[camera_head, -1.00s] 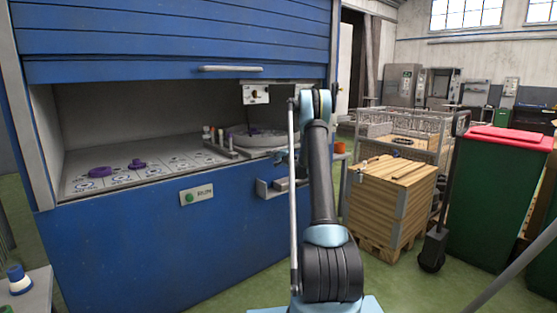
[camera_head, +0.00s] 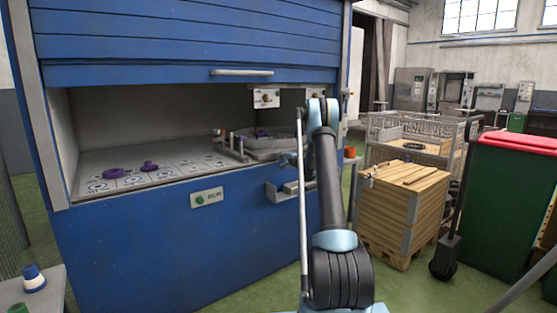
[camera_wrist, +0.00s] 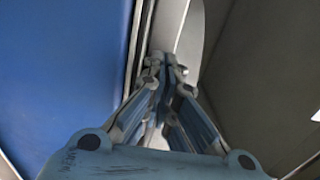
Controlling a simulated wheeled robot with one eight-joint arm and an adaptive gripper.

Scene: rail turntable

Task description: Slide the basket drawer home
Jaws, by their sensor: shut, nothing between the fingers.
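The blue cabinet (camera_head: 150,250) has an open bay with a round grey turntable (camera_head: 272,150) at its right end. A small grey tray-like part (camera_head: 280,194) sticks out from the cabinet front below the turntable, partly hidden by my arm. I cannot tell whether this is the basket drawer. My gripper (camera_wrist: 165,62) is shut and empty in the wrist view. Its fingertips are close to a light grey strip beside a blue panel (camera_wrist: 60,75); I cannot tell whether they touch.
A wire-mesh crate (camera_head: 382,126) and a wooden crate on a pallet (camera_head: 385,218) stand to the right, with a green bin with a red lid (camera_head: 500,190) beyond. Purple parts (camera_head: 114,171) lie in the bay. A small table (camera_head: 45,288) is at lower left.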

